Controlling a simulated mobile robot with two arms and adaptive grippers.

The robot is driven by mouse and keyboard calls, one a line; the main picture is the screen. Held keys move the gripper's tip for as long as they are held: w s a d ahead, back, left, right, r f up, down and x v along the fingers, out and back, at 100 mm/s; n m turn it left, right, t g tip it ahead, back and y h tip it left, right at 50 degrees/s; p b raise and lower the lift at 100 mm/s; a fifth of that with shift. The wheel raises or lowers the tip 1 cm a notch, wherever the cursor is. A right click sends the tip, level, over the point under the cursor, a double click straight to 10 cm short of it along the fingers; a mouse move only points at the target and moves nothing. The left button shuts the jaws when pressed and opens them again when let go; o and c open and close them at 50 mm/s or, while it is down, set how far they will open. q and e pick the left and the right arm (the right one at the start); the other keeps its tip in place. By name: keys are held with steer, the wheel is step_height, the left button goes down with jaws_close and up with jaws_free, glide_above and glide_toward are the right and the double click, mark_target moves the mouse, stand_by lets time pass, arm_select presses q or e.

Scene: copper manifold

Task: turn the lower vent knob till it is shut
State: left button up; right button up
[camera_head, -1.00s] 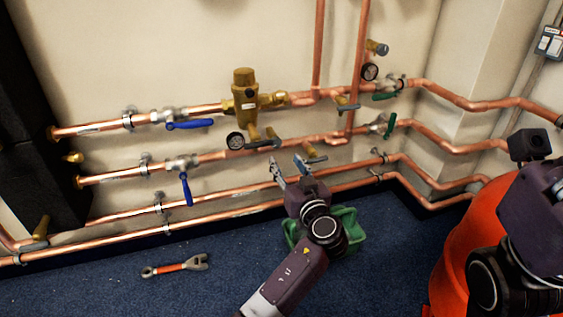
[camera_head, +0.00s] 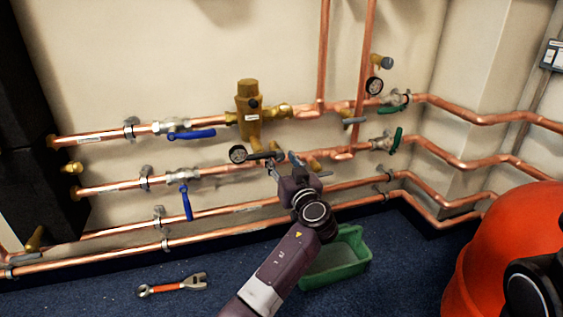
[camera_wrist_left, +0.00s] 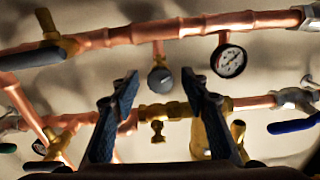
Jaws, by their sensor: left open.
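In the left wrist view a grey round knob (camera_wrist_left: 160,80) on a short copper stub shows between and beyond the fingertips of my left gripper (camera_wrist_left: 159,84). It looks like the lower vent knob. The fingers are open, one on each side of it in the picture; contact cannot be told. In the head view my left gripper (camera_head: 281,161) is at the second pipe, just right of the dial gauge (camera_head: 238,154), and the knob cannot be made out there. Another grey-capped knob (camera_head: 383,62) sits higher on the right upright pipe.
A brass valve body (camera_head: 249,110) sits on the upper pipe. Blue levers (camera_head: 190,134) are at left, green handles (camera_head: 397,138) at right. A green bin (camera_head: 335,275) and a wrench (camera_head: 172,286) lie on the floor. A large orange object (camera_head: 500,240) stands at right.

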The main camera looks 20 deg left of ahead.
arm_select(q)
steer(key=shift+c, duration=0.7)
steer(key=c, duration=1)
jaws_close()
